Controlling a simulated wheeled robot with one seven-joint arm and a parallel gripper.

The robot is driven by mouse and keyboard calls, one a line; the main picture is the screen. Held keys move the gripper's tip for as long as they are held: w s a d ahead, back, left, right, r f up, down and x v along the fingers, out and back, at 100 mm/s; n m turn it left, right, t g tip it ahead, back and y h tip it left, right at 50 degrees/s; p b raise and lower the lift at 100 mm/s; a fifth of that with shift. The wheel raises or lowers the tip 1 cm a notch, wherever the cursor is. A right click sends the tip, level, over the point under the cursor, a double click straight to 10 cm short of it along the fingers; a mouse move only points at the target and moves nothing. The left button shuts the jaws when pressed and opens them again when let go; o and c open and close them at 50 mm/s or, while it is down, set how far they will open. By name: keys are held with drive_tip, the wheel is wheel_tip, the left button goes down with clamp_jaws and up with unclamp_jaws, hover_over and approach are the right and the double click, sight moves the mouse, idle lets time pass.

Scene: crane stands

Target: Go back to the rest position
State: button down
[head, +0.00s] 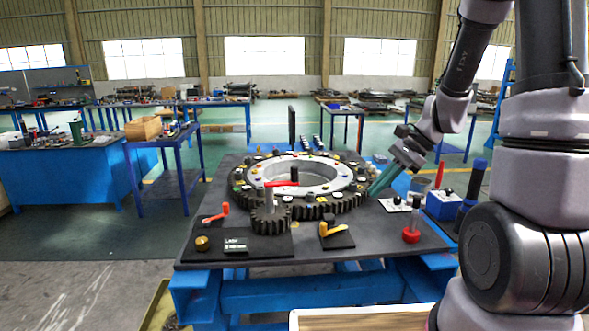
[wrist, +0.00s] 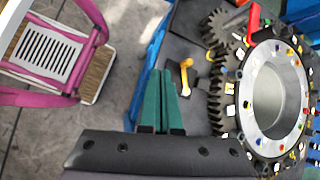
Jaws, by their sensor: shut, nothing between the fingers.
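My gripper (head: 374,192) is at the right side of the workbench in the head view, at the right edge of the large toothed ring (head: 340,187). In the wrist view its two green fingers (wrist: 160,78) lie side by side, shut and empty. The ring (wrist: 245,120) with its bright metal centre is to the right of the fingers there. Whether the fingertips touch anything cannot be told.
A small gear (head: 270,222) with a red handle stands before the ring. A pink-framed thing (wrist: 50,60) stands on the floor.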

drive_tip(key=s+d+r+n+t+h, duration=0.1)
drive_tip(key=s+r+n+t+h, duration=0.1)
drive_tip(key=r, duration=0.8)
drive_tip(key=s+d+r+n+t+h, duration=0.1)
drive_tip(key=s+r+n+t+h, duration=0.2)
drive_tip(key=s+r+n+t, duration=0.2)
drive_tip(key=s+r+n, duration=0.2)
drive_tip(key=s+r, duration=0.2)
drive_tip(key=r, duration=0.2)
drive_tip(key=shift+s+d+r, duration=0.2)
drive_tip(key=shift+d, duration=0.2)
